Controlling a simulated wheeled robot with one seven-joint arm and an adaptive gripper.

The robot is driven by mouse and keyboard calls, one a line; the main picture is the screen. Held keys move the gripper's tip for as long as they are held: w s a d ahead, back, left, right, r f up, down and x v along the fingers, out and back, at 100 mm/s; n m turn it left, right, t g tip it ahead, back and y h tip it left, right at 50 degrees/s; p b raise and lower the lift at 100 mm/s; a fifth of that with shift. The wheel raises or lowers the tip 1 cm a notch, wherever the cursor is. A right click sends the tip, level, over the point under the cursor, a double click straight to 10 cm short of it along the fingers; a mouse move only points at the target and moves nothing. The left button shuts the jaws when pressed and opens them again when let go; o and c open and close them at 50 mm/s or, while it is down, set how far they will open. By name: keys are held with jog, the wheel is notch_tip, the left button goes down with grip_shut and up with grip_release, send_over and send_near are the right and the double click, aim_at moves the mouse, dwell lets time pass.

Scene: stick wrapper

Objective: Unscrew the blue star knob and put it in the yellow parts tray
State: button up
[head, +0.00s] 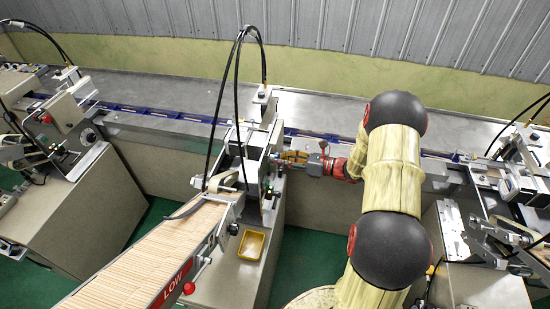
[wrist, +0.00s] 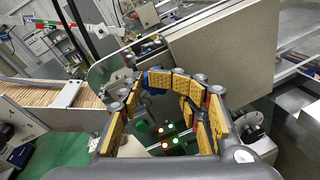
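My gripper (head: 312,163) is at the right side of the middle machine, close against its head. In the wrist view its yellow-padded fingers (wrist: 150,90) curl inward toward each other. A small patch of blue, perhaps the blue star knob (wrist: 145,78), shows at the fingertips. Most of it is hidden by the pads, and I cannot tell whether they touch it. In the head view the knob is too small and covered to make out clearly. The yellow parts tray (head: 251,244) lies on the machine's base, below and left of my gripper, and looks empty.
A conveyor (head: 135,255) full of wooden sticks runs to the lower left, with a red knob beside it. A clear guard plate (wrist: 110,70) and a grey box (wrist: 225,50) stand close around my fingers. Similar machines stand left and right. Black cables loop above the middle machine.

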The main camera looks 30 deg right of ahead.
jog(key=shift+r, duration=0.1)
jog(key=m+g+y+p, duration=0.1)
jog(key=m+p, duration=0.3)
jog(key=m, duration=0.2)
jog(key=m+g+y+p, duration=0.1)
jog(key=m+p, duration=0.4)
jog(key=m, duration=0.1)
jog(key=m+g+y+p, duration=0.1)
jog(key=m+y+p, duration=0.1)
jog(key=m+p, duration=0.3)
jog(key=shift+m+g, duration=0.4)
jog(key=shift+m, duration=0.7)
jog(key=c, duration=0.3)
jog(key=c, duration=0.7)
jog(key=shift+o, duration=0.2)
jog(key=n, duration=0.2)
jog(key=n+h+b, duration=0.1)
jog(key=n, duration=0.1)
jog(key=n+b, duration=0.1)
jog(key=n, duration=0.1)
jog(key=shift+s+a+f+n+t+h, duration=0.1)
jog(key=shift+s+f+n+t+h, duration=0.1)
jog(key=shift+f+n+t+h, duration=0.15)
